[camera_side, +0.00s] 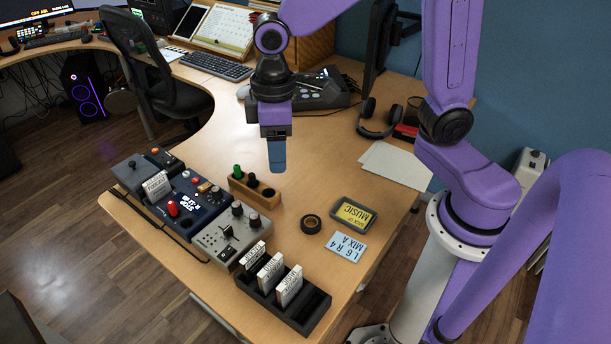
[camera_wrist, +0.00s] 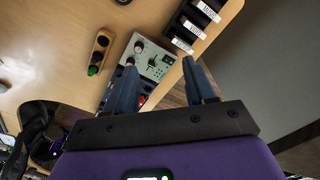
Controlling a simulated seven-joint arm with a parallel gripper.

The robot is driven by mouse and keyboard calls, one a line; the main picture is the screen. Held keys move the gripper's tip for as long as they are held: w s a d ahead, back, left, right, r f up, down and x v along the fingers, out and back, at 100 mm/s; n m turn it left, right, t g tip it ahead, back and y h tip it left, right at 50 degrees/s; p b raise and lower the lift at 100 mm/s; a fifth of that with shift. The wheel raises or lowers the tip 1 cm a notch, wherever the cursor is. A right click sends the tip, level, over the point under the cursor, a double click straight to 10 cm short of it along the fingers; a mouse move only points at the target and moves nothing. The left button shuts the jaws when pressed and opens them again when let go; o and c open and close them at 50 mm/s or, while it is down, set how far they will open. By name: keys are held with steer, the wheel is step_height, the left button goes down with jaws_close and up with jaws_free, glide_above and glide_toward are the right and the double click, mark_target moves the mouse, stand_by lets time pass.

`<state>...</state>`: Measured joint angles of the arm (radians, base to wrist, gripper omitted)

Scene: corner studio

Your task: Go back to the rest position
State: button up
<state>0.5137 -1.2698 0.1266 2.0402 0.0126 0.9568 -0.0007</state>
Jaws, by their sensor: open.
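My gripper (camera_side: 277,157) hangs over the desk (camera_side: 330,130), pointing down, with its fingers in the air behind the wooden holder in the side view. In the wrist view my gripper (camera_wrist: 160,72) has its two blue fingers spread apart, with nothing between them but the desk and a grey control panel below. From the side the fingers overlap, so the gap does not show there. I cannot tell the exact height of the fingertips above the desk.
Below stand a wooden holder (camera_side: 255,190) with a green piece, a grey panel (camera_side: 232,232), a dark blue panel (camera_side: 187,202) and a black rack (camera_side: 283,300) of labelled cartridges. A tape roll (camera_side: 311,224), a yellow-labelled case (camera_side: 353,213) and headphones (camera_side: 379,119) lie to the right.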

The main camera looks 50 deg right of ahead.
steer(key=s+d+n, duration=0.2)
steer(key=s+d, duration=0.2)
steer(key=s, duration=0.4)
steer(key=s+d+n, duration=0.2)
steer(key=s+d, duration=0.3)
steer(key=s, duration=0.4)
steer(key=shift+s+f, duration=0.15)
steer(key=shift+f, duration=0.25)
stand_by(1.9)
